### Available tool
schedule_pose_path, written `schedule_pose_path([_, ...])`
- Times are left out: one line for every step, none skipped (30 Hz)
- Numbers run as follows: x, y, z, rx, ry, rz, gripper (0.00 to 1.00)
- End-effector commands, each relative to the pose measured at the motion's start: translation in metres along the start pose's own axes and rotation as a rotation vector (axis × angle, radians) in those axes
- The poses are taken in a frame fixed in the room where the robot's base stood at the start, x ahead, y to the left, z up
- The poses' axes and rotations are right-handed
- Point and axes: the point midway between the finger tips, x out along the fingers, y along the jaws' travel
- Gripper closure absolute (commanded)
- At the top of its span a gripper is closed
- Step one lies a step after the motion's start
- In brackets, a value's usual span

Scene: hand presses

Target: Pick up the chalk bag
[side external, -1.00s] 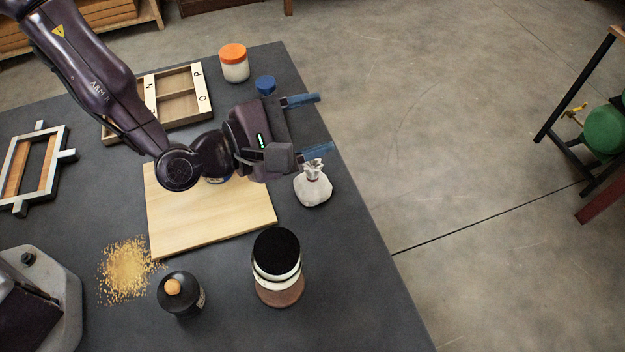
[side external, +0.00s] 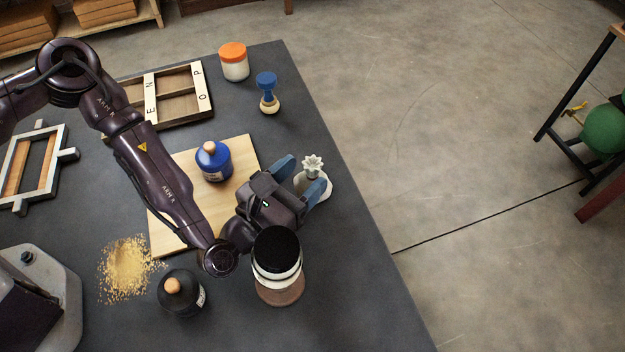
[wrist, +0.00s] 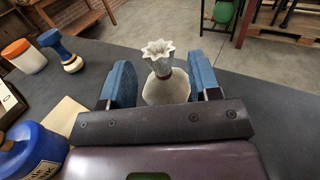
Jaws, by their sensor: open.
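The chalk bag (side external: 315,184) is a small off-white pouch with a gathered, frilled top and a dark reddish tie at its neck. It stands upright on the dark table near the right edge. My gripper (side external: 301,179) is open, low at the bag, with one blue finger on either side of it. In the wrist view the bag (wrist: 165,80) stands between the two blue fingers of my gripper (wrist: 163,84), with a gap showing on each side at the neck. The bag's lower part is partly hidden by my gripper.
A black-topped jar (side external: 277,262) stands close to my gripper. A blue ink bottle (side external: 213,162) sits on the wooden board (side external: 165,235). A blue-handled stamp (side external: 267,92) and an orange-lidded jar (side external: 233,62) stand behind. A black bottle (side external: 181,293) stands at the front.

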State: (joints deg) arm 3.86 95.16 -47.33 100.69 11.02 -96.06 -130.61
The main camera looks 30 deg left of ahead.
Motion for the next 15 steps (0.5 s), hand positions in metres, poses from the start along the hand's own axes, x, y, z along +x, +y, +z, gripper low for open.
schedule_pose_path([0.011, 0.0, 0.003, 0.002, -0.006, 0.002, 0.43])
schedule_pose_path([0.015, 0.0, 0.003, 0.002, -0.007, 0.002, 0.43])
schedule_pose_path([0.021, 0.0, 0.003, 0.001, -0.006, 0.001, 0.43])
schedule_pose_path([0.023, 0.0, 0.003, 0.001, -0.006, 0.001, 0.43])
schedule_pose_path([0.026, 0.0, 0.003, 0.0, -0.005, 0.001, 0.43])
schedule_pose_path([0.028, 0.0, 0.003, 0.0, -0.003, 0.001, 0.43])
schedule_pose_path([0.029, 0.0, 0.003, 0.0, -0.003, 0.001, 0.43])
schedule_pose_path([0.03, 0.0, 0.003, 0.0, -0.002, 0.001, 0.43])
schedule_pose_path([0.03, 0.0, 0.003, 0.0, -0.002, 0.001, 0.43])
schedule_pose_path([0.03, 0.0, 0.003, 0.0, -0.002, 0.0, 0.43])
schedule_pose_path([0.03, 0.0, 0.003, 0.0, -0.001, 0.0, 0.43])
schedule_pose_path([0.03, 0.0, 0.003, 0.0, -0.001, 0.0, 0.43])
schedule_pose_path([0.03, 0.0, 0.003, 0.0, -0.002, 0.0, 0.43])
schedule_pose_path([0.03, 0.0, 0.003, 0.0, -0.002, 0.0, 0.43])
schedule_pose_path([0.03, 0.0, 0.003, 0.0, -0.002, 0.0, 0.53])
